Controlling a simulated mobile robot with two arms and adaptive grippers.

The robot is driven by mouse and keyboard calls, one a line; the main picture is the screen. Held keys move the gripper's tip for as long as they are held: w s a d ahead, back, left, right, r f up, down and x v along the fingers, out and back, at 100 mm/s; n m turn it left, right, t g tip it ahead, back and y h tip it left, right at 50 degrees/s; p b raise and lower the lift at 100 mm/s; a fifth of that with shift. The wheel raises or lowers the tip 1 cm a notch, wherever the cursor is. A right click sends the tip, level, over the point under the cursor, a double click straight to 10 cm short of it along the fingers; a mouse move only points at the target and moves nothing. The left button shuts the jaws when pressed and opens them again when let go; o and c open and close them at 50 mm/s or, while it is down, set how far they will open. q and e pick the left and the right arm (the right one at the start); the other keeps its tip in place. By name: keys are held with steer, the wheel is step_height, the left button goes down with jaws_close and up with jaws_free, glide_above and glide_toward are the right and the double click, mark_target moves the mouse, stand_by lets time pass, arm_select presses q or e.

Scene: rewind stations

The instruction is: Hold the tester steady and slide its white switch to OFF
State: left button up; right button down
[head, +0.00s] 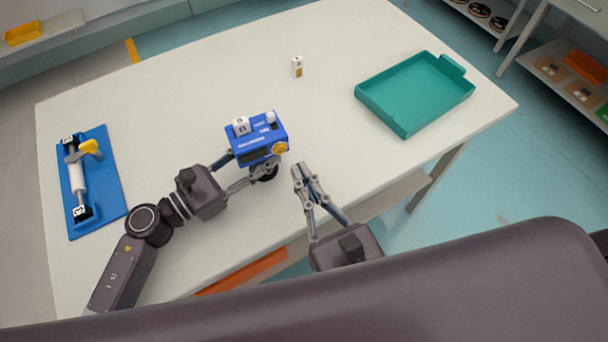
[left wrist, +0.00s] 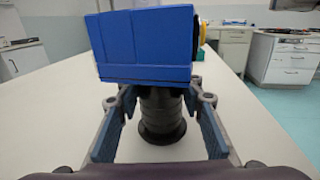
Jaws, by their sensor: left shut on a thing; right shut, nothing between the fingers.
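The tester is a blue box (head: 258,140) with a yellow knob on its front, a white block and a white knob-like part on top. It stands on a black round stem and foot on the table. My left gripper (head: 255,170) is shut on the tester's black stem, just under the box. In the left wrist view the blue box (left wrist: 145,48) sits above the fingers, and the black stem (left wrist: 160,115) is between them. I cannot tell the switch's position. My right gripper (head: 300,168) is shut and empty, apart from the tester, to its right and slightly nearer me.
A teal tray (head: 405,130) lies empty at the right of the white table (head: 200,80). A small white bottle-like item (head: 297,66) stands at the back. A blue board with a roller and yellow handle (head: 105,185) lies at the left.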

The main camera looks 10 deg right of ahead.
stand_by(0.4)
arm_select(q)
steer(key=o, duration=1.5)
